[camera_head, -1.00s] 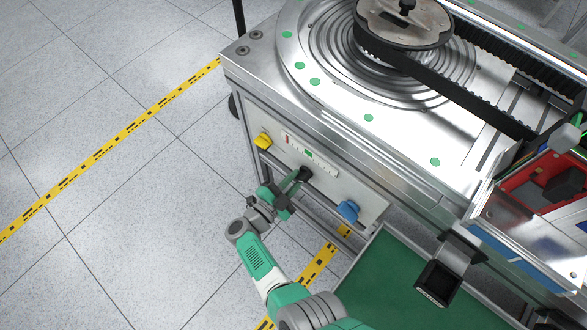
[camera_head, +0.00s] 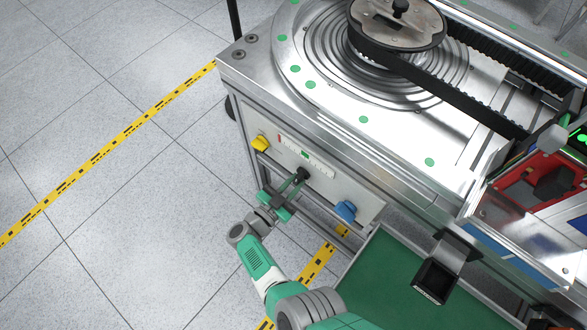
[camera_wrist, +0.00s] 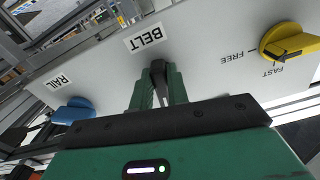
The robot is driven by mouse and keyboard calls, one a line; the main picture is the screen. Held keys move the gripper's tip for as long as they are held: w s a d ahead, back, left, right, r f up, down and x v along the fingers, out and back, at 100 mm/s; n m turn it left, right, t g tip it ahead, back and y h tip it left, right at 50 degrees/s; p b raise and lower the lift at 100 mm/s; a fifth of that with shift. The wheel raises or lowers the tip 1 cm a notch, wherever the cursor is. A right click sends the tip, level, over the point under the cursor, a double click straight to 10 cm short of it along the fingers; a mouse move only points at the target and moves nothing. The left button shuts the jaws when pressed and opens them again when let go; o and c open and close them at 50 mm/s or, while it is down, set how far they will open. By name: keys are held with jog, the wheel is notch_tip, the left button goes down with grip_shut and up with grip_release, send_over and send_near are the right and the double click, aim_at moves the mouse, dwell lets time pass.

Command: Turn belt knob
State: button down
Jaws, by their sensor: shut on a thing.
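The belt knob (camera_wrist: 158,68) is a small black knob on a light grey panel (camera_wrist: 205,50), just below the "BELT" label (camera_wrist: 145,37) in the wrist view. My gripper (camera_wrist: 159,84) has its two green fingers closed around the knob, one on each side. The fingers hide much of the knob. In the head view my gripper (camera_head: 296,182) reaches the panel from the front, and the dark knob (camera_head: 303,174) shows at its tips. The angle of the knob is hard to read.
A yellow knob (camera_wrist: 288,45) marked FREE and FAST and a blue knob (camera_wrist: 73,110) by the "RAIL" label flank the belt knob. Above the panel is a metal table (camera_head: 330,100) with a belt and pulley. A green tray (camera_head: 385,275) lies right of my arm.

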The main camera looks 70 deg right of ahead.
dwell(0.3)
jog(key=c, duration=1.4)
grip_release()
jog(key=shift+o, duration=0.2)
jog(key=v, duration=0.7)
jog(key=shift+w+a, duration=0.15)
jog(key=shift+a, duration=0.25)
